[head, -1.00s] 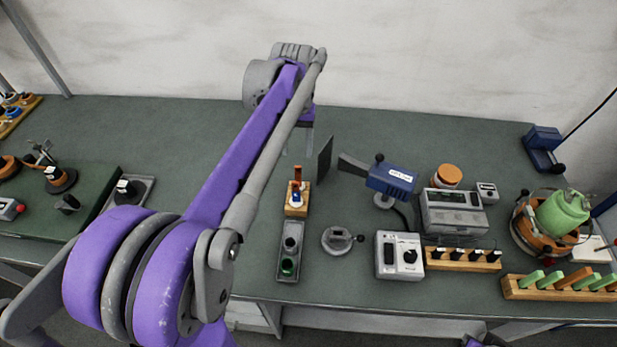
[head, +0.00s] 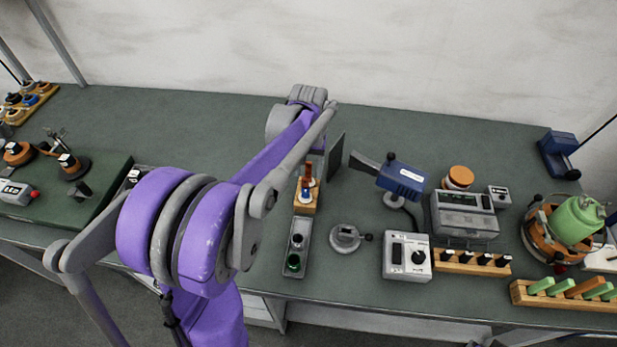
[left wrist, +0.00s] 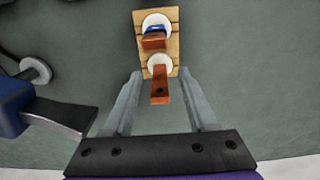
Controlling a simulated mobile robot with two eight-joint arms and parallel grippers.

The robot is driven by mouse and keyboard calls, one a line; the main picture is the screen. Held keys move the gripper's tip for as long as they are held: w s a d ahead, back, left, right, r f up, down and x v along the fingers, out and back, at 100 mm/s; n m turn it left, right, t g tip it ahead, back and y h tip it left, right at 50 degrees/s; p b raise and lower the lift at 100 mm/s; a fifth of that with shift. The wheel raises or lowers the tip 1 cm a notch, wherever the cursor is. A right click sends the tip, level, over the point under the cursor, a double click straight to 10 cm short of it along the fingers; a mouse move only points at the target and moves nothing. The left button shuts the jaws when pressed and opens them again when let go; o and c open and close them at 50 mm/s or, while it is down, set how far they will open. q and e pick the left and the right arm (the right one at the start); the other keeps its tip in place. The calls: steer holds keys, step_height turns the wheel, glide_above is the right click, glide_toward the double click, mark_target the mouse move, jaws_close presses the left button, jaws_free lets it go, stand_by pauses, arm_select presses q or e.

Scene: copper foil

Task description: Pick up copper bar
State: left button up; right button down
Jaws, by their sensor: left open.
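A wooden block (left wrist: 172,51) with two white round seats lies under my left gripper (left wrist: 160,76) in the left wrist view. A copper bar (left wrist: 160,88) stands in the nearer seat, between the open fingers with gaps on both sides. A second copper-coloured piece with a blue part (left wrist: 154,38) is in the farther seat, beyond the fingertips. In the head view the wooden block (head: 305,208) and a copper bar (head: 308,172) show just right of my left arm, which hides the fingers. My right gripper is not in view.
A grey tray (head: 297,247) lies in front. Bench behind is clear.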

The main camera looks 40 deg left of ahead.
arm_select(q)
jaws_close()
stand_by(0.3)
stand_by(0.3)
